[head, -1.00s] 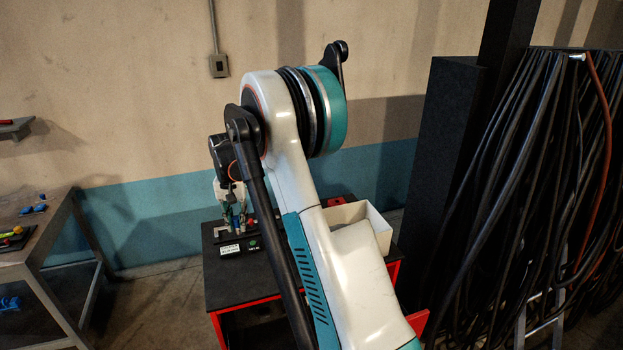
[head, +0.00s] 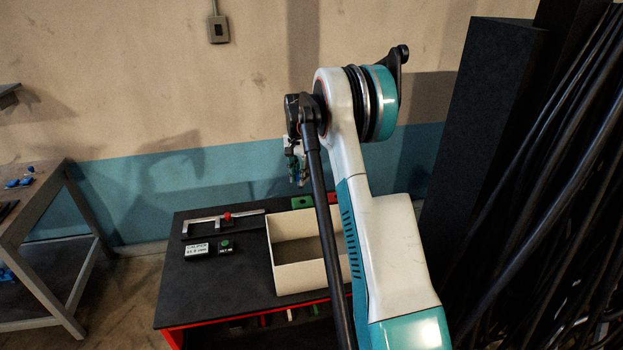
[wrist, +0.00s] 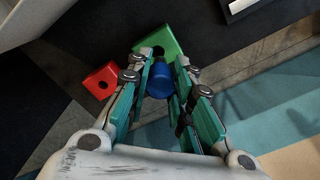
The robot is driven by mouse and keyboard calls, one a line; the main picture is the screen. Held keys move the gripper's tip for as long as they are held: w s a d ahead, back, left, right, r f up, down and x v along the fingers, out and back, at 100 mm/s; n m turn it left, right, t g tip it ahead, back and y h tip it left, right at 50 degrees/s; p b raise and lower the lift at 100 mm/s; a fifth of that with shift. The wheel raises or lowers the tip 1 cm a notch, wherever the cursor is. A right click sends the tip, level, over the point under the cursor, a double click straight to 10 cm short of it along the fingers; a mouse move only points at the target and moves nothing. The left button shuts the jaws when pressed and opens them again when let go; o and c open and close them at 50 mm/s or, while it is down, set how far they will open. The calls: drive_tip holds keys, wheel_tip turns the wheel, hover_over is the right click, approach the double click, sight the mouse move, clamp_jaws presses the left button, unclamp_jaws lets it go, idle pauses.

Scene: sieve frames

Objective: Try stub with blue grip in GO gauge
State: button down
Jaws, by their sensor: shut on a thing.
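My gripper (wrist: 160,74) is shut on the stub's blue grip (wrist: 158,84), which sits between the teal fingers in the wrist view. The stub's far end is hidden. The green gauge block (wrist: 172,40), with a dark round hole, lies just beyond the fingertips; I cannot tell whether the stub touches it. A red block (wrist: 101,81) with a hole lies left of it. In the head view my gripper (head: 300,182) hangs above the table's back edge, near the green block (head: 301,202). The red block there is partly hidden by my arm.
The dark table (head: 225,290) holds an open cream bin (head: 300,280), a caliper-like frame with a red knob (head: 227,216), a white label plate (head: 197,250) and a small black box with a green dot (head: 226,246). Black cables (head: 570,170) hang at right.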

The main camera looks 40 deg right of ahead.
drive_tip(key=shift+w+d+f+b, duration=0.15)
drive_tip(key=shift+d+f+b, duration=0.15)
drive_tip(key=shift+d+f, duration=0.4)
drive_tip(key=shift+b, duration=0.3)
drive_tip(key=shift+f, duration=0.3)
drive_tip(key=shift+f+b, duration=1.7)
drive_tip(key=shift+f, duration=0.5)
drive_tip(key=shift+f, duration=0.15)
drive_tip(key=shift+f+b, duration=0.4)
drive_tip(key=shift+b, duration=0.05)
